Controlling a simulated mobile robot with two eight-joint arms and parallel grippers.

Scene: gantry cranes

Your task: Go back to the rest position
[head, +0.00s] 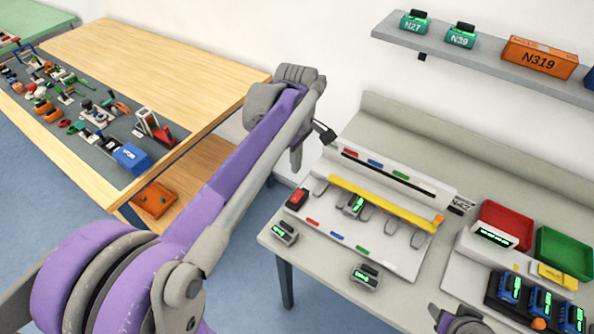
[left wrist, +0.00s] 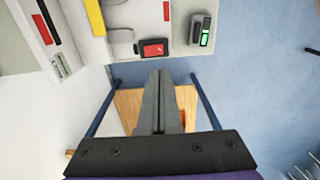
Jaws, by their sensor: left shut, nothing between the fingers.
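My left arm (head: 235,160) comes in from the lower left, rises to the back wall and bends down at the wrist. My left gripper (head: 327,136) hangs in the air by the left end of the grey workbench (head: 335,270). In the left wrist view its two fingers (left wrist: 160,80) are pressed together and hold nothing. Below them show floor and part of a wooden table.
A white fixture with a yellow bar (head: 385,203) and a red switch (head: 297,199) stands on the bench near the gripper. Small grey meters (head: 366,276) lie in front. Red (head: 508,222) and green (head: 565,252) bins are right. A wooden table (head: 150,65) with tools stands left.

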